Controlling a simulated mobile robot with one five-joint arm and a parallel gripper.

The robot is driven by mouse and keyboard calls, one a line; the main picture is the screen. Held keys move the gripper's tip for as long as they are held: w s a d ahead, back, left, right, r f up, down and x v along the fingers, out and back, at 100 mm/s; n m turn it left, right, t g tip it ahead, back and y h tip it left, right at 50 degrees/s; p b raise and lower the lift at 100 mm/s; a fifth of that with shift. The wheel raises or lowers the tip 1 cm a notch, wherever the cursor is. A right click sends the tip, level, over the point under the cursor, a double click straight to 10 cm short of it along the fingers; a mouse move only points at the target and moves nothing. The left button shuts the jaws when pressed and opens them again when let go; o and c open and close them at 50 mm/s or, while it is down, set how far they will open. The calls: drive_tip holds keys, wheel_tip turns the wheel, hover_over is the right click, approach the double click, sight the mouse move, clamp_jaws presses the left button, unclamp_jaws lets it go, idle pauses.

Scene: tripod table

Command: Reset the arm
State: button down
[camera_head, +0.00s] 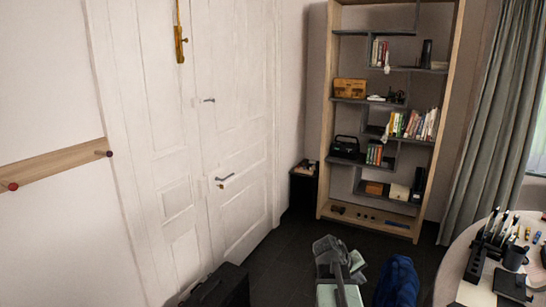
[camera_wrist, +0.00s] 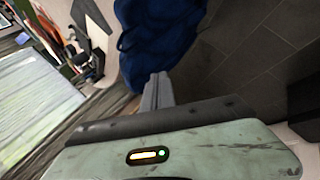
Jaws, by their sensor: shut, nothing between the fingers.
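My arm (camera_head: 338,275) shows at the bottom middle of the head view, grey and pale green, folded over the dark floor. My gripper (camera_wrist: 158,88) shows in the wrist view with its grey fingers together and nothing between them. Behind the fingertips is a blue backpack (camera_wrist: 160,38). The backpack also stands on the floor right of my arm in the head view (camera_head: 397,284). I cannot make out the fingertips clearly in the head view.
A round table (camera_head: 462,268) with pens, a black mug and a dark holder stands at the right. A black case (camera_head: 222,288) stands at lower left, near white doors (camera_head: 238,140). A bookshelf (camera_head: 325,130) stands at the back. Dark floor is clear before it.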

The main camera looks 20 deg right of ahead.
drive_tip(key=w+a+f+n+t+y+b, duration=0.1)
drive_tip(key=w+a+f, duration=0.15)
drive_tip(key=a, duration=0.45)
drive_tip(key=w+a+f+n+y, duration=0.1)
drive_tip(key=w+a, duration=0.2)
drive_tip(key=a, duration=0.5)
drive_tip(key=s+a+f+y, duration=0.2)
drive_tip(key=a+y, duration=0.1)
drive_tip(key=a, duration=0.9)
drive_tip(key=s+a+f+g+y+b, duration=0.1)
drive_tip(key=s+a+f+y, duration=0.1)
drive_tip(key=a, duration=1.1)
drive_tip(key=shift+f+n+y, duration=0.4)
drive_tip(key=shift+f+y, duration=0.15)
drive_tip(key=shift+y, duration=0.05)
drive_tip(key=c, duration=1.5)
unclamp_jaws()
drive_tip(key=shift+a, duration=0.1)
drive_tip(key=shift+o, duration=0.2)
